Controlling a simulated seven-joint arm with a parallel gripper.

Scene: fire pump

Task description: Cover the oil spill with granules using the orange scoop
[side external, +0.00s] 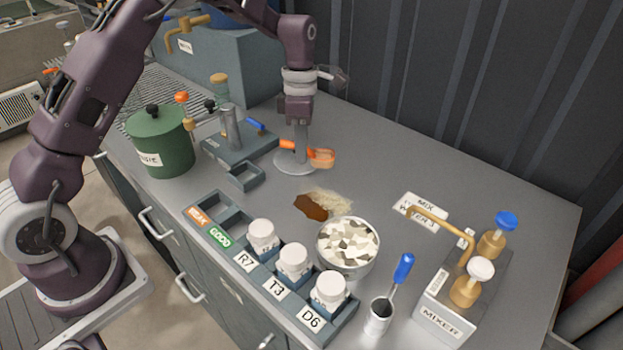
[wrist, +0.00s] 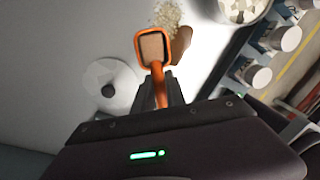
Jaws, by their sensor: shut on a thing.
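The orange scoop (side external: 320,157) is held by its handle in my gripper (side external: 298,150), which is shut on it above the counter. In the wrist view the scoop (wrist: 154,48) shows tan granules inside its square bowl. The brown oil spill (side external: 310,207) lies on the counter, nearer the camera than the scoop. Pale granules (side external: 333,202) cover its right part, and brown still shows on its left. In the wrist view the spill (wrist: 181,42) is partly hidden behind the scoop, with pale granules (wrist: 167,14) beside it.
A round grey base (side external: 292,168) stands below my gripper. A bowl of pale chunks (side external: 348,246) sits close to the spill, beside a rack (side external: 270,279) of white jars. A green pot (side external: 160,141) and a mixer (side external: 448,303) stand on opposite sides.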

